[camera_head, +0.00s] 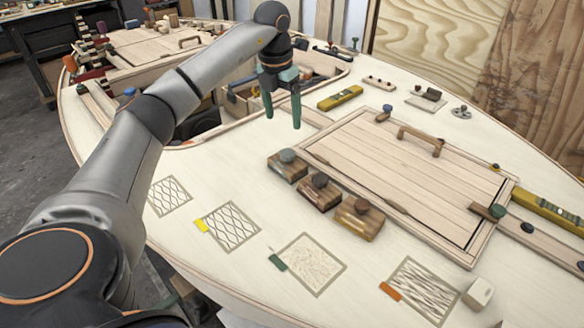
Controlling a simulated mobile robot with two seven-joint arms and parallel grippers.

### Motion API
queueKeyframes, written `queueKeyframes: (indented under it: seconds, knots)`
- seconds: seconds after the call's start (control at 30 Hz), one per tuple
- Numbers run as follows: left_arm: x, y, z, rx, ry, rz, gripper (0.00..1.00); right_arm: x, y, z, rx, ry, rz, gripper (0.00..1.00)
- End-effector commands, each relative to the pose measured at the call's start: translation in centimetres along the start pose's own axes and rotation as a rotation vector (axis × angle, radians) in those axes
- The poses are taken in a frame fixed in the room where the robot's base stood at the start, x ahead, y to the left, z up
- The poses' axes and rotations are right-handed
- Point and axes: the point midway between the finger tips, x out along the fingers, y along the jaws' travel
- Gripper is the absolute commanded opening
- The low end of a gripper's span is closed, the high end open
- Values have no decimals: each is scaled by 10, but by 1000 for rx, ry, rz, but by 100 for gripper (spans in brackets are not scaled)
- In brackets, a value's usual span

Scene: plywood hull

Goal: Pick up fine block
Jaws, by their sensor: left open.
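Three wooden blocks with round knobs stand in a row left of the hatch panel. The left block (280,170) has a grey-green knob, the middle block (313,199) a dark knob, and the right block (352,222) a brown knob. I cannot tell which of them is the fine block. My left gripper (283,121) is open and empty, with green fingers pointing down. It is above the deck by the edge of the cut-out, beyond the blocks and apart from them. My right gripper is not in view.
A framed hatch panel (401,180) with a wooden handle (420,140) lies right of the blocks. A yellow level (340,98) and a pale block (478,294) lie on the deck (235,182). Patterned patches, some with coloured tabs, line the near side. An open cut-out is behind my arm.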

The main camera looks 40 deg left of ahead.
Motion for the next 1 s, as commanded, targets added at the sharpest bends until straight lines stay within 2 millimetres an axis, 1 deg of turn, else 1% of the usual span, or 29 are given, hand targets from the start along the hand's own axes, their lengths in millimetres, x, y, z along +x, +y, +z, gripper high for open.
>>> queueKeyframes:
  seconds: [0.03, 0.2, 0.3, 0.47, 0.7, 0.83, 1.0]
  knots:
    - [11, 0, -1, 0, 3, 1, 84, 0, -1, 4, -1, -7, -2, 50]
    - [42, 0, -1, 1, 3, 0, 84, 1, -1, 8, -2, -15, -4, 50]
    - [53, -1, 0, 2, 1, -1, 84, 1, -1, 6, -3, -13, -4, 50]
    - [64, -1, 0, 2, 1, -1, 84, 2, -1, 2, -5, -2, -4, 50]
    - [99, -3, -1, 1, 2, 0, 84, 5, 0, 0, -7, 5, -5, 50]
    - [109, -3, -1, 2, 0, 0, 84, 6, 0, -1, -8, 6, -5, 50]
    - [110, -3, 0, 2, -2, -1, 84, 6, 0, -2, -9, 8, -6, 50]
